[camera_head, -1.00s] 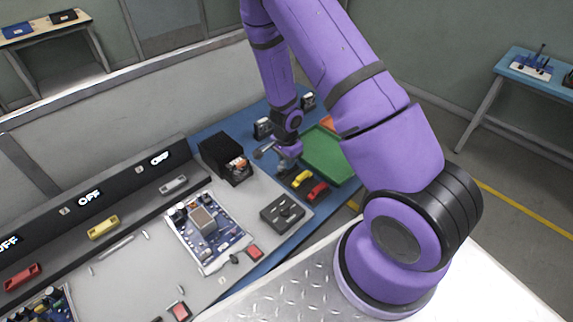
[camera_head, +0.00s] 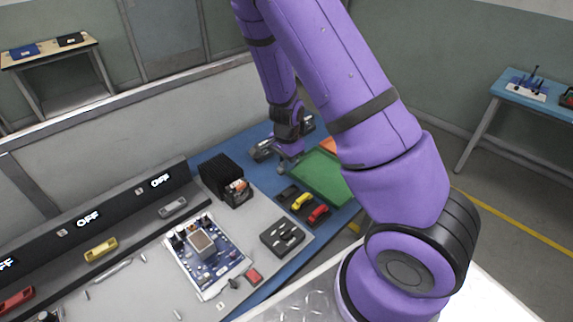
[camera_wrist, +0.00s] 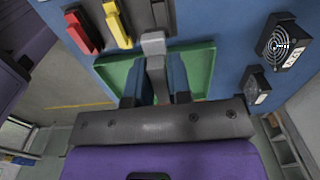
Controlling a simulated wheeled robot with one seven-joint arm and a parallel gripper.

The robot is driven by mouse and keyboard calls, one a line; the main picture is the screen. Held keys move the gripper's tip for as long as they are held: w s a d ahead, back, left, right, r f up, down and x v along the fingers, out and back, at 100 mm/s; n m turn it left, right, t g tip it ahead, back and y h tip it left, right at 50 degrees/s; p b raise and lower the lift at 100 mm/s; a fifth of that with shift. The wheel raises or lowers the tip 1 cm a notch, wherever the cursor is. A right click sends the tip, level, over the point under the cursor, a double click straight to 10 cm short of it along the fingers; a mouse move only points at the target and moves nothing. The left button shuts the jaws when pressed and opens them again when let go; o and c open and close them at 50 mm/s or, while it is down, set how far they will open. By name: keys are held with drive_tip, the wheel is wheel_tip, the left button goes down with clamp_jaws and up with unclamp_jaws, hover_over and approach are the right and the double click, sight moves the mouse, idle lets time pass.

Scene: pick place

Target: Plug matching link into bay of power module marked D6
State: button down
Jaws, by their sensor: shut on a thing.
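My gripper (camera_wrist: 160,92) is shut on a grey link (camera_wrist: 153,48), which sticks out beyond the fingertips in the wrist view. In the head view my gripper (camera_head: 289,164) is at the far end of the blue table, beside the green tray, and the link is hard to make out. A red link (camera_head: 318,213) and a yellow link (camera_head: 301,201) lie in a black holder (camera_head: 287,190); both also show at the top of the wrist view. A grey bar (camera_head: 172,207), a yellow bar (camera_head: 101,250) and a red bar (camera_head: 17,299) sit below displays reading OFF. I cannot read a D6 mark.
A green tray (camera_head: 322,178) lies right of my gripper. A black box (camera_head: 221,173) stands to its left. A circuit board (camera_head: 205,255) and a black block (camera_head: 282,238) lie nearer. A fan unit (camera_wrist: 283,46) and a smaller unit (camera_wrist: 257,88) stand at right in the wrist view.

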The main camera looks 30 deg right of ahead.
drive_tip(key=shift+r, duration=1)
